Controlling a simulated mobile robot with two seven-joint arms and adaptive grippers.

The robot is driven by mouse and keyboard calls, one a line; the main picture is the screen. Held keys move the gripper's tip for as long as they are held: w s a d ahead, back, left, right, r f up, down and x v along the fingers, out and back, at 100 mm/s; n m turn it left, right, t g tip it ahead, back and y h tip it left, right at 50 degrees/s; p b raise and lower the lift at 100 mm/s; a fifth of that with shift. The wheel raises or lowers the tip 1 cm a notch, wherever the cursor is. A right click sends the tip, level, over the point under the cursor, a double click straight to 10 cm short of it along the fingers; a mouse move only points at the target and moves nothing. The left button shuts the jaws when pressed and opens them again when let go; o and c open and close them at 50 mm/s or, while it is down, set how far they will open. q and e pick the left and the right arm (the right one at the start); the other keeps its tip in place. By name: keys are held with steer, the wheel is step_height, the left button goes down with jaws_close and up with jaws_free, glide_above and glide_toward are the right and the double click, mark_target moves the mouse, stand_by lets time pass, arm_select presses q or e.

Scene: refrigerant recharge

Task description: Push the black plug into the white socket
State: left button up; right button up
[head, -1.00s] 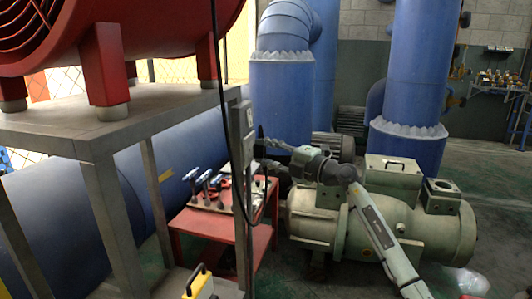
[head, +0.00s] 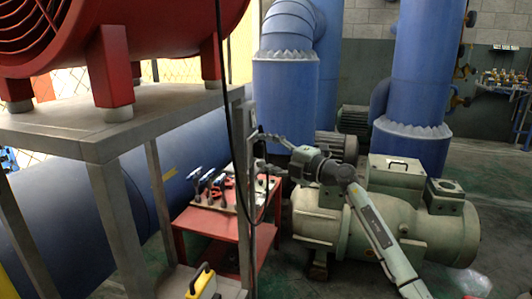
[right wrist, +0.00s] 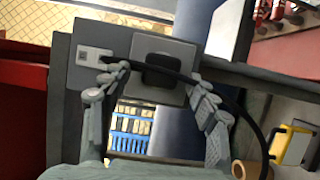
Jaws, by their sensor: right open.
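The white socket (right wrist: 94,56) is a small pale plate with dark marks on a grey post, at upper left in the right wrist view. A black block (right wrist: 163,72), which looks like the black plug, lies before a square grey plate between my fingers. A black cable (right wrist: 226,93) runs across there and curves down right; where it ends near the socket is unclear. My right gripper (right wrist: 152,100) is open, its left finger close below the socket. In the head view my right gripper (head: 262,150) is at the post, and contact cannot be told. My left gripper is not in view.
A grey stand (head: 115,145) carries a red machine at left. A red table (head: 207,222) with several tools stands beside the post. A green-grey compressor (head: 400,225) is behind my right arm.

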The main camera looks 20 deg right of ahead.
steer(key=v, duration=1.2)
steer(key=shift+f, duration=0.1)
